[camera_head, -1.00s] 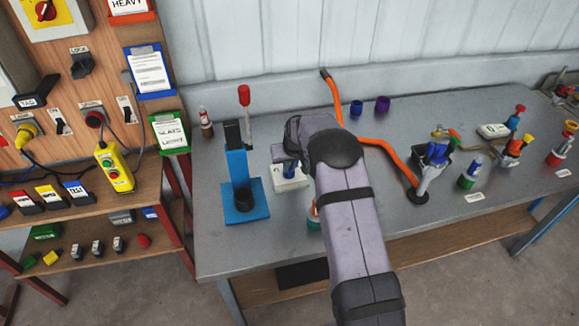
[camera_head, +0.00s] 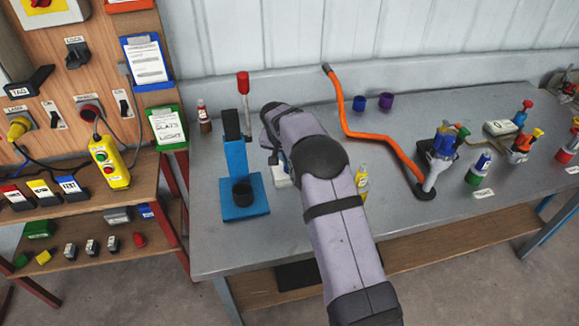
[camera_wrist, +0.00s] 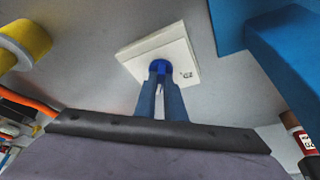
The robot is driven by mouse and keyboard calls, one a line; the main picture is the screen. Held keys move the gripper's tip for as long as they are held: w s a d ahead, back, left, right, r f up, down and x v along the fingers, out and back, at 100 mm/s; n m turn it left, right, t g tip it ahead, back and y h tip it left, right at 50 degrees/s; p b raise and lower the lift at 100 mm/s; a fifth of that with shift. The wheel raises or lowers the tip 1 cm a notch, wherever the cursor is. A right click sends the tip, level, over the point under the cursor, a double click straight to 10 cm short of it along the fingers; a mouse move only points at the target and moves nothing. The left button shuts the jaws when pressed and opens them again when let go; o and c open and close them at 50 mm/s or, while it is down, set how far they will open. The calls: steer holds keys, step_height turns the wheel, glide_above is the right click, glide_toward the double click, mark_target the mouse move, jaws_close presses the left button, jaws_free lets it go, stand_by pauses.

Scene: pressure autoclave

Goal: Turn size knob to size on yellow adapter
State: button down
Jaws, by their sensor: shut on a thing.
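A white square box (camera_wrist: 160,55) with a blue knob (camera_wrist: 158,68) lies on the table. Small dark characters, too small to read surely, are printed on it beside the knob. My gripper (camera_wrist: 158,88) is shut on the blue knob, with its fingers hiding part of it. In the head view the white box (camera_head: 281,178) is largely hidden behind my arm, and the fingertips are hidden. A yellow piece (camera_head: 362,181) stands just right of my arm. A yellow round piece (camera_wrist: 24,42) shows at the upper left of the wrist view; no size can be read on it.
A blue press stand (camera_head: 240,180) stands close to the left of the box and fills the right of the wrist view. An orange hose (camera_head: 376,141) runs across the table to the right. Two small cups, blue (camera_head: 358,103) and purple (camera_head: 386,102), stand behind.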

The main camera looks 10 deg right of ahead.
steer(key=shift+w+a+m+g+h+b, duration=0.1)
steer(key=shift+m+g+h+b, duration=0.35)
steer(key=shift+m, duration=1.15)
steer(key=c, duration=1.8)
jaws_free()
steer(key=shift+c, duration=0.2)
steer(key=b+v, duration=0.2)
steer(key=v, duration=0.5)
steer(key=shift+r, duration=0.15)
